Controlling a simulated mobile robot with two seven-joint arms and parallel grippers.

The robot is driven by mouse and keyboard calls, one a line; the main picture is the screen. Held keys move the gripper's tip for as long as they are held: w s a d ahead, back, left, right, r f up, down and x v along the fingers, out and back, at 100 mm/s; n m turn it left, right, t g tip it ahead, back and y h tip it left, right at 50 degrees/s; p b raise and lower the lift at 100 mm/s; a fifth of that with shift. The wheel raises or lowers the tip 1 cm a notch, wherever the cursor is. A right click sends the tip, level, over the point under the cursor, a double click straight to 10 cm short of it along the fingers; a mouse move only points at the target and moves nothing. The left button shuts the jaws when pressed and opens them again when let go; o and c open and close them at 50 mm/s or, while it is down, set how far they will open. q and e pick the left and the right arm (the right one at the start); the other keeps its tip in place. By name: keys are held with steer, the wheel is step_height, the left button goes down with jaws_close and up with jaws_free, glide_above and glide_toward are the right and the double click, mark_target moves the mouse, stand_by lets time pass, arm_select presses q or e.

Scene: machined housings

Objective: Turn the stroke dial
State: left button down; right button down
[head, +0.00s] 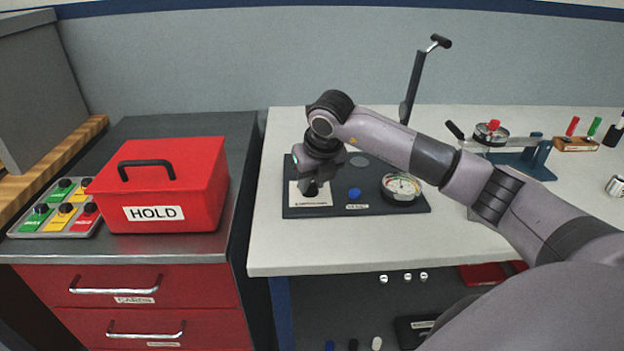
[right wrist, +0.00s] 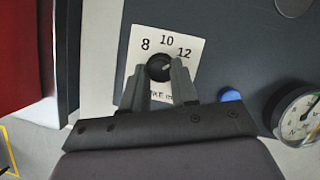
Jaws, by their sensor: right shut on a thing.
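The stroke dial (right wrist: 159,67) is a small round black knob on a white plate (right wrist: 183,43) marked 8, 10 and 12. Its pale pointer mark appears turned to the right, toward the 12. My right gripper (right wrist: 159,80) reaches down over the dial, with one finger on each side of the knob, shut on it. In the head view, my right gripper (head: 311,188) is over the left part of the dark panel (head: 300,212) and hides the knob. My left gripper is not in view.
A blue knob (head: 354,194) and a round gauge (head: 401,188) are right of the dial on the panel. A red HOLD box (head: 190,180) stands on the left cabinet. A tall black lever (head: 413,85) rises behind my right arm. Free white bench (head: 330,247) lies in front.

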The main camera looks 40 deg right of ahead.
mark_target(318, 203)
steer(key=c, duration=0.9)
jaws_free()
steer(key=shift+o, duration=0.2)
steer(key=v, duration=0.6)
steer(key=shift+s+r, duration=0.25)
steer(key=shift+r, duration=0.35)
